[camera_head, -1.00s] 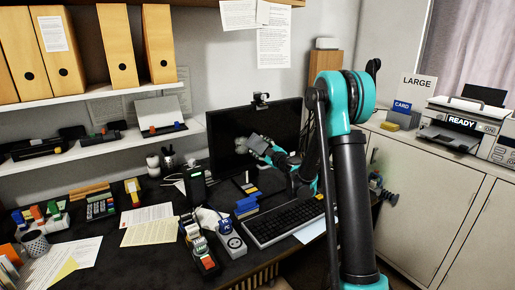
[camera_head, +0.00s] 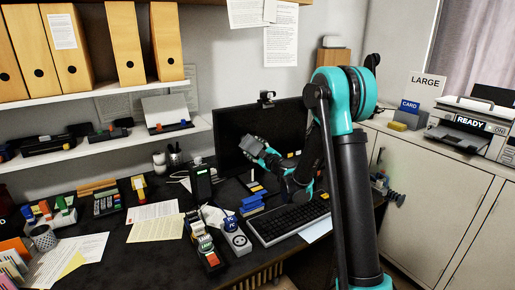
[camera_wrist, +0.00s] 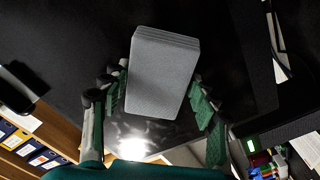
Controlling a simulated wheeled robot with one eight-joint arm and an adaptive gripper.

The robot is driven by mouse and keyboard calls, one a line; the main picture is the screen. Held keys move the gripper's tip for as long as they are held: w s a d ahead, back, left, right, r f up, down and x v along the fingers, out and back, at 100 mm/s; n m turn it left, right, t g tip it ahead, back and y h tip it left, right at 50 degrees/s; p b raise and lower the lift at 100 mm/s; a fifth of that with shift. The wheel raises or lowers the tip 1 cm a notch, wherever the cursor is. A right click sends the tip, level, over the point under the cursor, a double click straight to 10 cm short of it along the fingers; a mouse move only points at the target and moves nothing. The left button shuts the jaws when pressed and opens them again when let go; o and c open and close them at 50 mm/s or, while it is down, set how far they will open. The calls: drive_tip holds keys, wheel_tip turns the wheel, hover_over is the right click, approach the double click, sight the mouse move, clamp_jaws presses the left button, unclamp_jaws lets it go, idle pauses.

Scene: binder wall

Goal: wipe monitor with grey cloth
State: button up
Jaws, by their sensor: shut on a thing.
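My gripper (camera_head: 264,154) is shut on a grey cloth (camera_head: 251,146), which looks like a thick block. In the wrist view, the cloth (camera_wrist: 160,75) sits between the green finger pads of my gripper (camera_wrist: 160,105). The monitor (camera_head: 228,125) stands at the back of the desk with a dark screen. The cloth is in front of the screen's left-middle part; I cannot tell whether it touches. My arm hides the monitor's right side. The dark screen (camera_wrist: 75,55) seems to fill much of the wrist view, with a bright glare low down.
A webcam (camera_head: 266,97) sits on the monitor's top edge. Below are a keyboard (camera_head: 290,220), blue blocks (camera_head: 252,205) and a black upright device (camera_head: 201,180). A shelf (camera_head: 100,145) is at left. A printer (camera_head: 468,130) stands on the right cabinet.

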sight(245, 146)
drive_tip(key=shift+s+a, duration=0.65)
drive_tip(key=shift+a, duration=0.3)
drive_tip(key=shift+s+a, duration=0.65)
drive_tip(key=shift+a, duration=0.3)
drive_tip(key=shift+r, duration=0.9)
drive_tip(key=shift+w+d, duration=1)
drive_tip(key=shift+d, duration=0.45)
drive_tip(key=shift+w+d, duration=1)
drive_tip(key=shift+d, duration=0.5)
drive_tip(key=shift+w+d, duration=1)
drive_tip(key=shift+d, duration=0.45)
drive_tip(key=shift+s+a, duration=1)
drive_tip(key=shift+a, duration=0.45)
drive_tip(key=shift+s+a, duration=1.05)
drive_tip(key=shift+a, duration=0.4)
drive_tip(key=shift+s+a, duration=1)
drive_tip(key=shift+a, duration=0.45)
drive_tip(key=shift+d, duration=0.1)
drive_tip(key=shift+v, duration=2.95)
drive_tip(key=shift+s, duration=0.1)
